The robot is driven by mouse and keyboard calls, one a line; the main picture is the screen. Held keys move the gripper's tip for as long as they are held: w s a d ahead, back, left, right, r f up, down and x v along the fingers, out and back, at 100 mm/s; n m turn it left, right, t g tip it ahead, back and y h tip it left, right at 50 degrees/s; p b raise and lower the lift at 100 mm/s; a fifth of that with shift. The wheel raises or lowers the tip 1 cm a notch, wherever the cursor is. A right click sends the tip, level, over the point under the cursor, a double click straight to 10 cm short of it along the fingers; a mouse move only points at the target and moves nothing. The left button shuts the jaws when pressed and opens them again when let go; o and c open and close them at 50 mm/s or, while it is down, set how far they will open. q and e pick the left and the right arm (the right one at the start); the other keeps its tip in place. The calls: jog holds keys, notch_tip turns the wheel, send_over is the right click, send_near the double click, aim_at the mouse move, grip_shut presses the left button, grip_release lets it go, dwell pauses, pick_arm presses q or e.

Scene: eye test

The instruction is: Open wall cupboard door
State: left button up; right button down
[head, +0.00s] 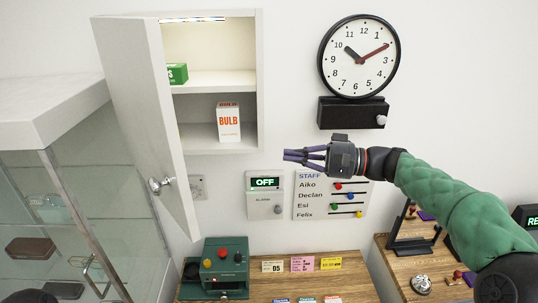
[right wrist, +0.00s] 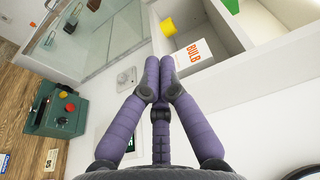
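The white wall cupboard (head: 259,85) is at the upper left of the head view, and its inside shows. Its door (head: 143,110) stands wide open, swung out to the left, with a round metal knob (head: 157,185) near its lower edge. My right gripper (head: 287,155) is in front of the wall, right of and just below the cupboard, apart from door and knob. In the right wrist view its purple fingers (right wrist: 160,78) come together at the tips with nothing between them. My left gripper is not in view.
A bulb box (head: 228,122) and a green box (head: 177,74) stand in the cupboard. A clock (head: 358,57), an alarm panel (head: 265,195) and a staff board (head: 331,199) are on the wall. A glass cabinet (head: 100,190) stands left, beside the door. A wooden counter (head: 330,287) is below.

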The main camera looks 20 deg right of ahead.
jog(key=w+a+p, duration=0.1)
jog(key=a+p, duration=0.2)
jog(key=a, duration=0.8)
jog(key=shift+w, duration=0.35)
jog(key=shift+f, duration=0.1)
jog(key=shift+s, duration=0.2)
